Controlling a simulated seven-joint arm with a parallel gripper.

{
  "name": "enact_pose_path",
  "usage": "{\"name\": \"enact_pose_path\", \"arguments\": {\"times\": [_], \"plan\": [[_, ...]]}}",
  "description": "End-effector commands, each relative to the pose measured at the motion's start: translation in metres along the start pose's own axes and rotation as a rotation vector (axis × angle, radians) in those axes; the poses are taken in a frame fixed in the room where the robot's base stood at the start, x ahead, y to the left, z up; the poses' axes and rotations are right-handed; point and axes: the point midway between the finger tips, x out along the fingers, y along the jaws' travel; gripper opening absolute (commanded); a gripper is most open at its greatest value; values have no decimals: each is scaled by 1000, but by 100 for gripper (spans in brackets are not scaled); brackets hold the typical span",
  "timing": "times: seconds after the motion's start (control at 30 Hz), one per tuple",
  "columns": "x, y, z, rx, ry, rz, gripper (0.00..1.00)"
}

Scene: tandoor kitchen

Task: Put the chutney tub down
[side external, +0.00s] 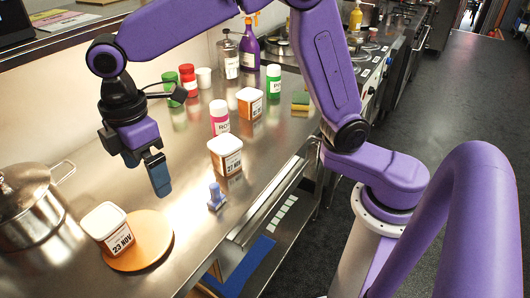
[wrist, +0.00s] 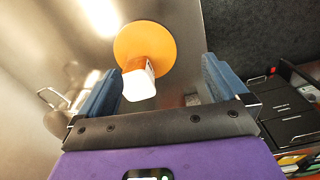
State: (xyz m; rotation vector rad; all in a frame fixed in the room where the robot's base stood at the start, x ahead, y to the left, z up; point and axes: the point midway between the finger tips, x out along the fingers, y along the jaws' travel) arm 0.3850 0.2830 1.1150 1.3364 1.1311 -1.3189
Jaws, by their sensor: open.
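A white-lidded tub (side external: 103,219) with a "23 NOV" label stands on the left part of a round orange board (side external: 152,243); it looks upright. In the wrist view the same tub (wrist: 139,86) shows at the near edge of the orange board (wrist: 133,38), and its exact footing is hidden there. My gripper (side external: 160,180) is open and empty, above the counter and up and right of the tub in the side view. In the wrist view my gripper's (wrist: 161,68) two blue fingers stand wide apart, with the tub seen between them, apart from both.
A similar labelled tub (side external: 225,147) and another (side external: 249,97) stand farther back on the steel counter (side external: 95,172). A blue stamp-like object (side external: 215,196) stands near the front edge. A lidded pot (side external: 30,208) stands at left. Bottles and jars line the back.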

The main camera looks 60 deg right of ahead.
Motion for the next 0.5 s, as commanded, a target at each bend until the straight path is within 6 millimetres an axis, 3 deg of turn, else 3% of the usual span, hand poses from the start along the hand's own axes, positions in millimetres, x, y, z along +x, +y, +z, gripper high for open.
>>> {"name": "enact_pose_path", "arguments": {"times": [0.03, 0.27, 0.5], "plan": [[-2, -11, 18, 19, 2, 1, 100], [1, -64, 91, 114, 9, 3, 100], [14, -122, 176, 212, 16, 3, 100]]}}
